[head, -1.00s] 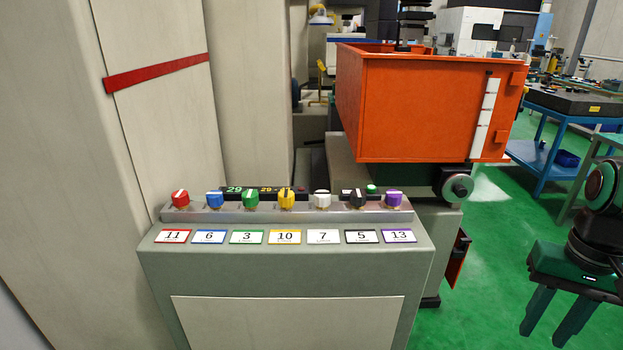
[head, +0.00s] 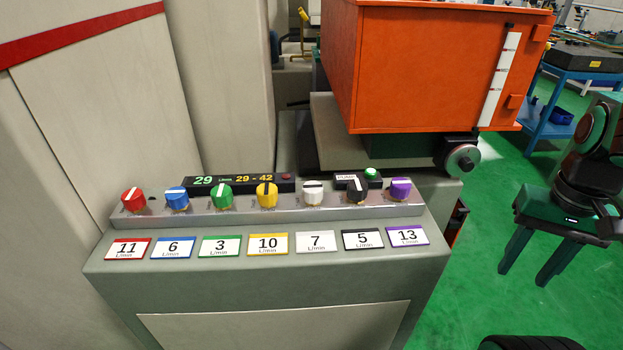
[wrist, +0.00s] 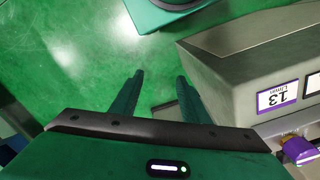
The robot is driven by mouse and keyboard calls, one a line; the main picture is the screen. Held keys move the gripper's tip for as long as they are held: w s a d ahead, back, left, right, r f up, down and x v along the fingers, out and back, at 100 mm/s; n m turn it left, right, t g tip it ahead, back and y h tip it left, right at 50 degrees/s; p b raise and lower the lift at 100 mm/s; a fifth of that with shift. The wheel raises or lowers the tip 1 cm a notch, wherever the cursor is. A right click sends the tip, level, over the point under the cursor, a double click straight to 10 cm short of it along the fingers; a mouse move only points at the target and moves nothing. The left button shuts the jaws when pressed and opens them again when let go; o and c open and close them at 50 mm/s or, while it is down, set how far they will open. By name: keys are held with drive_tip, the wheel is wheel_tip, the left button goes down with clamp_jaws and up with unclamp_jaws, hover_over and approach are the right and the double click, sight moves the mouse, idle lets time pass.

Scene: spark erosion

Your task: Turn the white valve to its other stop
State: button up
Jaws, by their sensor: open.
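The white valve (head: 313,192) is a knob on the sloped metal rail, between the yellow and black knobs. A dark line on its top appears to run crosswise. Its plate below (head: 319,242) reads 7 L/min. My gripper (head: 527,270) hangs at the right of the head view, over the green floor, apart from the panel, with its fingers apart and empty. In the wrist view my gripper (wrist: 160,80) has only floor between its fingertips. The white valve does not show in the wrist view.
Red (head: 134,200), blue (head: 176,198), green (head: 221,196), yellow (head: 266,195), black (head: 357,191) and purple (head: 400,189) knobs share the rail. The display (head: 240,182) behind reads 29 and 29 - 42. An orange tank (head: 430,75) stands behind.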

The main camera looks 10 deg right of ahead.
drive_tip(key=shift+o, duration=0.3)
drive_tip(key=w+a+r, duration=0.2)
drive_tip(key=w+r, duration=0.2)
drive_tip(key=w, duration=0.1)
drive_tip(key=shift+w+a+r, duration=0.2)
drive_tip(key=shift+w+a, duration=0.1)
wheel_tip(320, 180, up, 12)
drive_tip(key=f, duration=0.1)
hover_over(313, 186)
drive_tip(key=shift+n, duration=0.3)
wheel_tip(313, 186, down, 9)
drive_tip(key=shift+f, duration=0.1)
drive_tip(key=c, duration=1.1)
